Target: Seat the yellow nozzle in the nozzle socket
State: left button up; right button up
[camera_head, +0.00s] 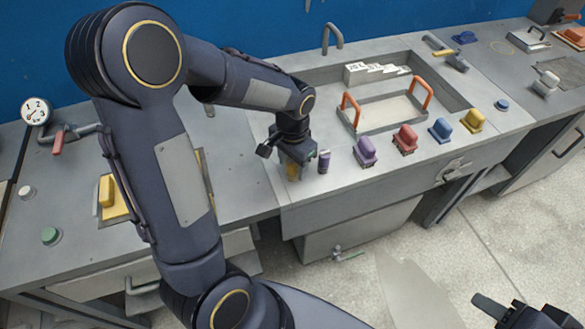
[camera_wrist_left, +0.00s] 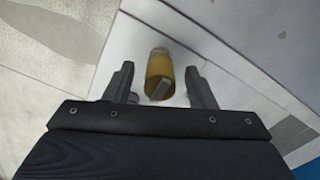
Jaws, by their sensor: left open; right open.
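The yellow nozzle (camera_wrist_left: 158,68) shows in the left wrist view between the two fingers of my left gripper (camera_wrist_left: 160,82), with a gap on each side. In the head view my left gripper (camera_head: 295,160) points down at the front edge of the middle bench, and the yellow nozzle (camera_head: 292,172) is partly hidden behind it. The left gripper is open. My right gripper (camera_head: 500,308) is open, empty and partly cut off at the lower right, over the floor. I cannot make out the nozzle socket.
A purple cylinder (camera_head: 324,161) stands just right of the left gripper. Purple (camera_head: 365,151), red (camera_head: 405,139), blue (camera_head: 441,130) and yellow (camera_head: 473,120) blocks line the bench front. Behind them is a tray with orange handles (camera_head: 385,112). My left arm hides part of the left bench.

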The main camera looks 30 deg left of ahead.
pick_arm(q)
jog(key=c, duration=1.1)
